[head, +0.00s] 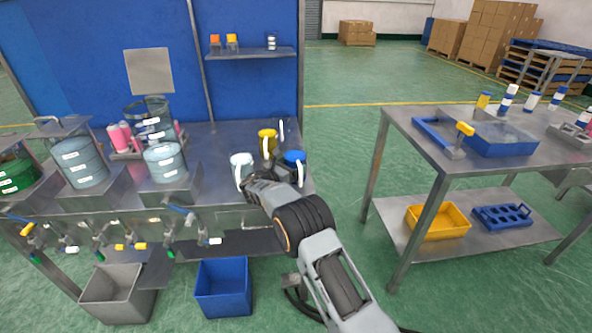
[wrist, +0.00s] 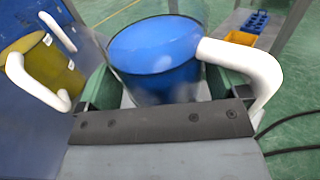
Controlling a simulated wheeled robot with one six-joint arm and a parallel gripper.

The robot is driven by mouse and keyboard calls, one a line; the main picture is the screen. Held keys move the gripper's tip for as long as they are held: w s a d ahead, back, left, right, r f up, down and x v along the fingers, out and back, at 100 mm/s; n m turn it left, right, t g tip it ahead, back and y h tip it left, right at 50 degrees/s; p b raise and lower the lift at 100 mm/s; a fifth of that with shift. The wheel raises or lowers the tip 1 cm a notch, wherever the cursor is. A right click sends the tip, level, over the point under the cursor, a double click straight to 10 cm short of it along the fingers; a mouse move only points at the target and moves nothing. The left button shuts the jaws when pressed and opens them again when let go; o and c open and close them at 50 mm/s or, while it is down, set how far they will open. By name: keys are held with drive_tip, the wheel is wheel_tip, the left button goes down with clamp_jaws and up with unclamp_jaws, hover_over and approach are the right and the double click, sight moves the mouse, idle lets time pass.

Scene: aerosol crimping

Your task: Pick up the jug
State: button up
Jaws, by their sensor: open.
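Three jugs with white handles stand on the steel bench. A blue jug (head: 294,155) is at the right end, a yellow jug (head: 267,140) is behind it to the left, and a white jug (head: 241,162) is at the left. My gripper (head: 282,178) is open at the blue jug. In the wrist view the blue jug (wrist: 155,58) stands between the spread jaws, with its handle out to the right. I cannot tell whether either jaw touches it. The yellow jug (wrist: 40,62) shows at the left. The lower part of the blue jug is hidden by my gripper.
Clear drums with coloured liquid, such as a blue one (head: 80,165), stand on raised blocks at the left, with taps below. A blue bin (head: 223,288) and a grey bin (head: 118,293) are under the bench. A second table (head: 400,118) stands right, across open floor.

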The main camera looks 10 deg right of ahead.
drive_tip(key=shift+w+d, duration=0.5)
drive_tip(key=shift+d, duration=0.05)
drive_tip(key=c, duration=0.9)
drive_tip(key=shift+r, duration=0.1)
drive_tip(key=shift+c, duration=0.2)
